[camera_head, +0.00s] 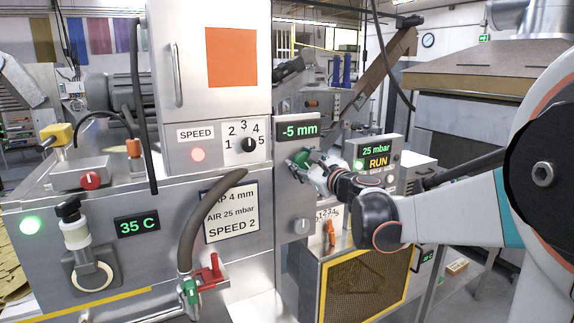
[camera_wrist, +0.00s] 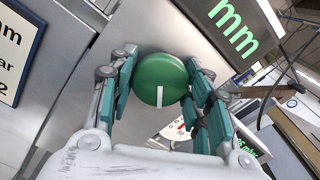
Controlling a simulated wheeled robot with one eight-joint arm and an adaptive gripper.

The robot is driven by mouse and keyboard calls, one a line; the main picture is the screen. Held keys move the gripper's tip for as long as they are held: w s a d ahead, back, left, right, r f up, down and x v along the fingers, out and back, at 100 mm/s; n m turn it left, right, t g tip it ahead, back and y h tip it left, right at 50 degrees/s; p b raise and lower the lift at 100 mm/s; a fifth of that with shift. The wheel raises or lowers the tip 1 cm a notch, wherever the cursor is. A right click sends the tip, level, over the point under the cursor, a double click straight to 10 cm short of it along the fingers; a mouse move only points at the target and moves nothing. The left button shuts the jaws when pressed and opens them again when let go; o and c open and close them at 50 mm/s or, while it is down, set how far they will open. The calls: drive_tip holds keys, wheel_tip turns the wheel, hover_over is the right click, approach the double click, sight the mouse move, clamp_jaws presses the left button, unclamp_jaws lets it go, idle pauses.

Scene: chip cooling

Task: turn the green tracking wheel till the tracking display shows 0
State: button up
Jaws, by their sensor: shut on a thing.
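The green tracking wheel (camera_wrist: 160,80) sits on the steel machine face, with a white mark near its lower edge in the wrist view. My gripper (camera_wrist: 161,92) has its fingers closed on the wheel's two sides. In the head view my gripper (camera_head: 308,165) is at the wheel below the tracking display, and it hides most of the wheel. The tracking display (camera_head: 298,130) reads -5 mm in green. In the wrist view only the "mm" of the display (camera_wrist: 232,25) shows.
A second display (camera_head: 377,154) reads 25 mbar and RUN, close to the right of my wrist. A grey knob (camera_head: 302,227) and an orange-handled dial (camera_head: 331,233) lie below. A speed dial (camera_head: 248,145) is at left. A hose (camera_head: 200,220) with a red valve handle hangs at lower left.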

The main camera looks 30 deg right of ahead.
drive_tip(key=m, duration=0.4)
drive_tip(key=shift+f+b, duration=0.15)
drive_tip(key=shift+b, duration=0.15)
drive_tip(key=shift+m, duration=1.8)
drive_tip(key=o, duration=1.1)
